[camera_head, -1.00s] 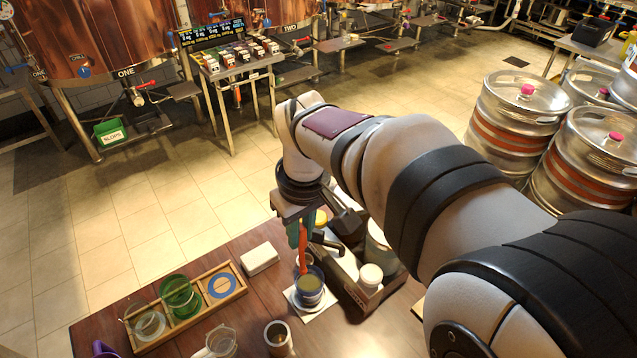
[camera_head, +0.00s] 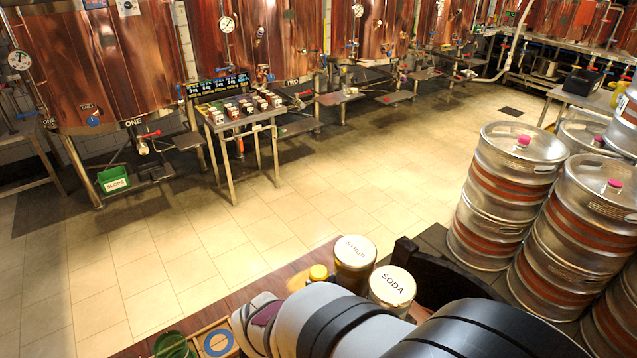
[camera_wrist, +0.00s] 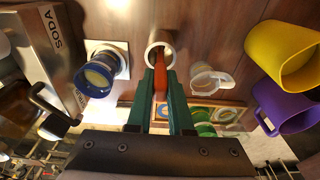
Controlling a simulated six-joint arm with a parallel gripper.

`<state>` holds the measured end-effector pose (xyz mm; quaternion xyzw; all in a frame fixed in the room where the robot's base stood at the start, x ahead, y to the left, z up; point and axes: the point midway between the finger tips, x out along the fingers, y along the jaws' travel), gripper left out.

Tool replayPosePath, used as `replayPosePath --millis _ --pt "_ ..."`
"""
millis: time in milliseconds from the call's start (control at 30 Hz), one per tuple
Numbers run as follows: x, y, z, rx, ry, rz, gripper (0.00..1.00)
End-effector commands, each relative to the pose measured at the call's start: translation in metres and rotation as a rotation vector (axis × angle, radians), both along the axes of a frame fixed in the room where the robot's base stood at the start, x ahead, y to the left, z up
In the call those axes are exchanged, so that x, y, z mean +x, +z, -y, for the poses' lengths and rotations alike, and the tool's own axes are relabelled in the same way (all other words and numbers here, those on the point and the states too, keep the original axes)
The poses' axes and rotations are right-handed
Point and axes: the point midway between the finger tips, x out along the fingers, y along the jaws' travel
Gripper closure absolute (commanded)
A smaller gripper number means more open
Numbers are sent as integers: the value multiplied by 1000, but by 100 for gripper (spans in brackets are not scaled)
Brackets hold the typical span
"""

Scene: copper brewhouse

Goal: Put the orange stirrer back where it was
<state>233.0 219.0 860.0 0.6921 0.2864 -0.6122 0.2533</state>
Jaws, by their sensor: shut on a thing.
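My gripper (camera_wrist: 160,88) shows in the wrist view with green fingers pointing toward the bench. It is shut on the orange stirrer (camera_wrist: 160,80). The stirrer's far end points at the mouth of a white-rimmed round holder (camera_wrist: 149,62); I cannot tell how deep it reaches inside. A blue cup (camera_wrist: 83,80) with pale contents stands on a white square coaster (camera_wrist: 122,58) to the left, apart from the stirrer. In the head view the gripper, stirrer, holder and blue cup are out of sight.
A clear handled jug (camera_wrist: 203,82) is right of the holder, with yellow (camera_wrist: 272,50) and purple (camera_wrist: 285,108) mugs beyond. Steel kegs (camera_head: 500,200) stand right.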

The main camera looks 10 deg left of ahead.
Motion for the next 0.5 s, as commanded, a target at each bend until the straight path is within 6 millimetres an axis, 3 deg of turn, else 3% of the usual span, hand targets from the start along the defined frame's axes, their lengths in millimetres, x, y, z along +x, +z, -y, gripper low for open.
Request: replayPosePath --millis 133,167,300,500 --pt "0 -2 0 -1 0 -1 100" --pt "0 -3 0 0 0 0 79" --pt "0 -2 0 0 0 0 54" --pt "0 -2 0 0 1 0 51"
